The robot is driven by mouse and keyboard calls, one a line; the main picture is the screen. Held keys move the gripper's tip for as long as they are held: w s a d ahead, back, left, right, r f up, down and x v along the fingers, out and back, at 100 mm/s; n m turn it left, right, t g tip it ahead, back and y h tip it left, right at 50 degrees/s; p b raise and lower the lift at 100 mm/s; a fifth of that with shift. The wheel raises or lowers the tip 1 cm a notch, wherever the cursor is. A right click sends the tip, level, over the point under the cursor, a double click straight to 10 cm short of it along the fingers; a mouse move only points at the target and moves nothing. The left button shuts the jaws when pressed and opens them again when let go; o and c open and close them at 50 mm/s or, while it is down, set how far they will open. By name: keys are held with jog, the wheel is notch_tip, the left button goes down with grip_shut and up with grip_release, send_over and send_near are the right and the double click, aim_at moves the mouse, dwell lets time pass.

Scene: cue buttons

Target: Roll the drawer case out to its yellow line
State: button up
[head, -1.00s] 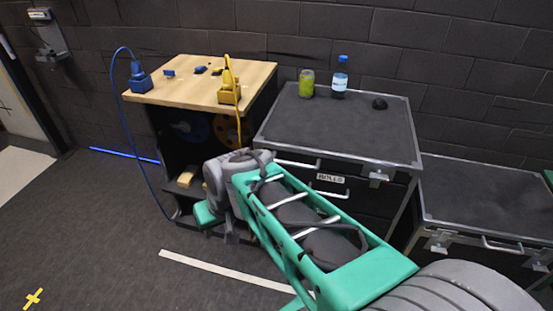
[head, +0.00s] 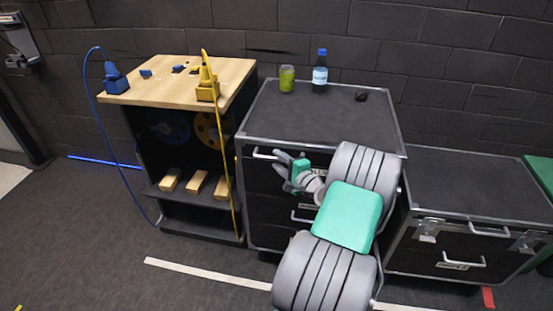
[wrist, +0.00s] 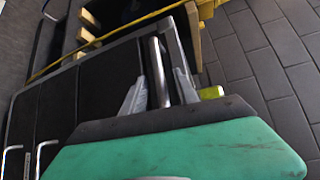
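The black drawer case (head: 325,115) with metal edges stands in the middle of the head view, against the wall. Its front has several silver bar handles, one at the upper left (head: 263,154). My gripper (head: 279,158) is at that upper left handle, in front of the case. In the wrist view my gripper (wrist: 160,80) has its two grey fingers on either side of a silver bar (wrist: 157,72), with small gaps showing. My arm hides part of the case's front.
A wooden-topped cabinet (head: 145,85) with blue and yellow cables stands close on the left. A can (head: 287,79), a bottle (head: 320,75) and a small dark object (head: 361,96) rest on the drawer case. A lower case (head: 470,185) stands right. A whitish tape strip (head: 200,272) crosses the floor in front.

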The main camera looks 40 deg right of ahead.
jog(key=shift+w+d+f, duration=0.1)
jog(key=shift+w, duration=0.75)
jog(key=shift+c, duration=0.4)
grip_shut()
dwell(0.4)
